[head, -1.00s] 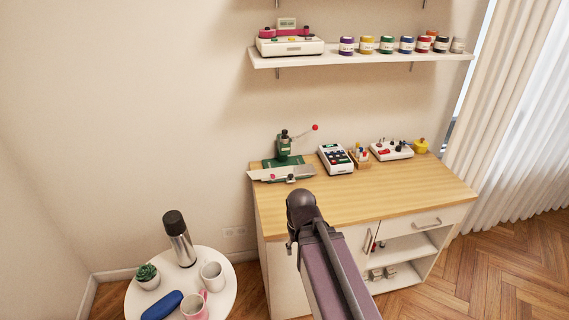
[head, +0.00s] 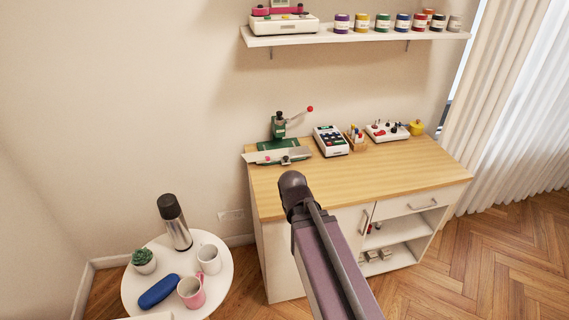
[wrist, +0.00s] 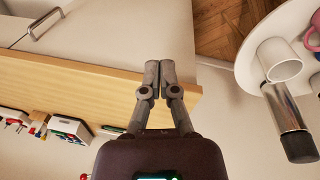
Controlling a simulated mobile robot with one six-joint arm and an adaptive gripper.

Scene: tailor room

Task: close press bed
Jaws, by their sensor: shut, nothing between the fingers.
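The press is green with a red-knobbed lever and stands at the back left of the wooden counter in the head view (head: 279,128). Its pale flat bed (head: 262,158) lies at its foot, jutting left and forward. In the wrist view my gripper (wrist: 160,66) is shut and empty, fingertips together, over the counter's end near the round table. In that view my gripper's body hides most of the press. In the head view my own arm reaches up in front of the counter, and the fingers cannot be made out.
The counter (head: 350,180) holds a keypad device (head: 330,140), a tool box (head: 355,139) and a white control box (head: 387,131) right of the press. A shelf (head: 360,37) hangs above. A round table (head: 215,285) with a flask and mugs stands at left. The counter's front is clear.

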